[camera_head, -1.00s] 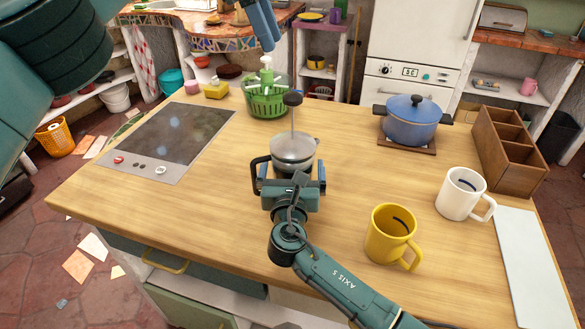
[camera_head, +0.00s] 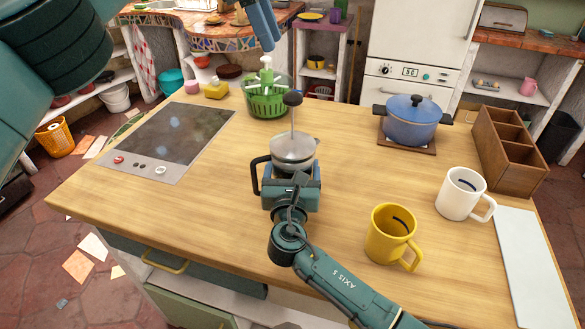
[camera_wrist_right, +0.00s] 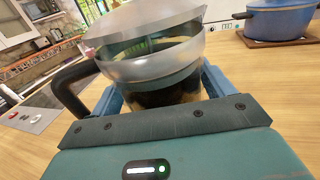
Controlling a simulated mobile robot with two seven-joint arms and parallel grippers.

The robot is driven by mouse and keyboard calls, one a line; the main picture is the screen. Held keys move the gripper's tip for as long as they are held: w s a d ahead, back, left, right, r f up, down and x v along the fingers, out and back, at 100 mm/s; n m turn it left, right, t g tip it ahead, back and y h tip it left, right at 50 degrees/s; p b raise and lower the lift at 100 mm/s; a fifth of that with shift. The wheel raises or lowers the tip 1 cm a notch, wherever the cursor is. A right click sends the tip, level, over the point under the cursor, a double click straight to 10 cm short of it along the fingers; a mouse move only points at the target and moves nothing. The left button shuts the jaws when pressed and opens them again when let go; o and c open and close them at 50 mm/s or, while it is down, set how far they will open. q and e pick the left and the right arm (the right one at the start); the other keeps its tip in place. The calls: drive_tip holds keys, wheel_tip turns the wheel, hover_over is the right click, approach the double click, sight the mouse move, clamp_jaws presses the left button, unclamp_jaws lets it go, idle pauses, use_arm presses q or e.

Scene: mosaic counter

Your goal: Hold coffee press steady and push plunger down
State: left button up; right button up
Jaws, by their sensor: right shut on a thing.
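The coffee press (camera_head: 293,152) stands upright on the wooden counter, with a silver lid and a dark handle on its left. Its plunger knob (camera_head: 292,99) is raised on a thin rod well above the lid. My right gripper (camera_head: 292,178) is shut around the lower body of the press from the near side. In the right wrist view the press (camera_wrist_right: 150,55) sits between the blue fingers, with dark contents in the glass. My left gripper (camera_head: 263,28) hangs above and behind the knob, apart from it; I cannot tell whether its fingers are parted.
A blue pot (camera_head: 410,122), a wooden organizer (camera_head: 507,150), a white mug (camera_head: 461,194) and a yellow mug (camera_head: 389,234) are to the right. A cooktop (camera_head: 175,132) is at left.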

sight(292, 95)
use_arm(q)
drive_tip(key=shift+c, duration=1)
drive_tip(key=shift+d+f+m+y, duration=0.15)
drive_tip(key=shift+m, duration=0.45)
drive_tip(key=shift+d+f+m+y, duration=0.1)
drive_tip(key=shift+f+m+y, duration=0.05)
drive_tip(key=shift+m, duration=0.45)
drive_tip(key=c, duration=0.3)
drive_tip(key=m, duration=0.3)
drive_tip(key=m+t+y, duration=0.1)
drive_tip(key=m, duration=0.1)
drive_tip(key=shift+s+d+f, duration=0.15)
drive_tip(key=shift+d+f, duration=0.2)
drive_tip(key=shift+d, duration=0.05)
clamp_jaws()
drive_tip(key=shift+s+d+f+m+t+y, duration=0.15)
drive_tip(key=shift+d+f+m+t, duration=0.5)
drive_tip(key=shift+m, duration=1.4)
drive_tip(key=shift+s+d+f+m+t+y, duration=0.15)
drive_tip(key=shift+f+m+t, duration=0.8)
drive_tip(key=shift+m, duration=1.15)
drive_tip(key=shift+s+d+f+m+t+y, duration=0.15)
drive_tip(key=shift+d+f+m+t, duration=0.3)
drive_tip(key=shift+f+m, duration=1.15)
drive_tip(key=shift+r+m, duration=0.45)
